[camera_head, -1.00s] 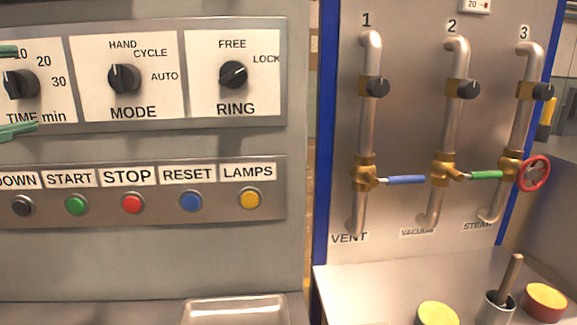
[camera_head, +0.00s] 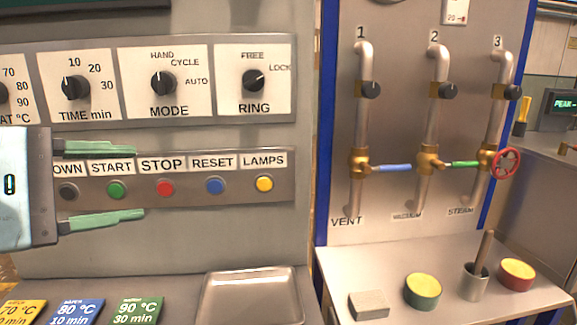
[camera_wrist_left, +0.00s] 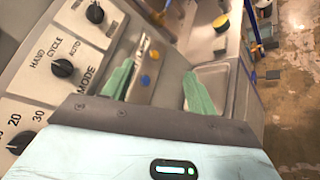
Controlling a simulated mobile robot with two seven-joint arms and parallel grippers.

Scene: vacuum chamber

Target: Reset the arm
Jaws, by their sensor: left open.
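My left gripper (camera_head: 142,182) is open and empty in the head view, with green fingers apart, one above the other. It is in front of the left part of the button row, beside the black DOWN button (camera_head: 68,191) and the green START button (camera_head: 116,190). In the left wrist view its two green fingers (camera_wrist_left: 158,88) are spread, with the button panel and a tray beyond them. My right gripper is in neither view.
The TIME (camera_head: 75,87), MODE (camera_head: 163,84) and RING (camera_head: 253,81) knobs sit above the buttons. A metal tray (camera_head: 250,272) and coloured cards (camera_head: 78,311) lie below. Valve pipes (camera_head: 360,130) stand at right, above a shelf with a grey block (camera_head: 369,304) and round containers (camera_head: 422,291).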

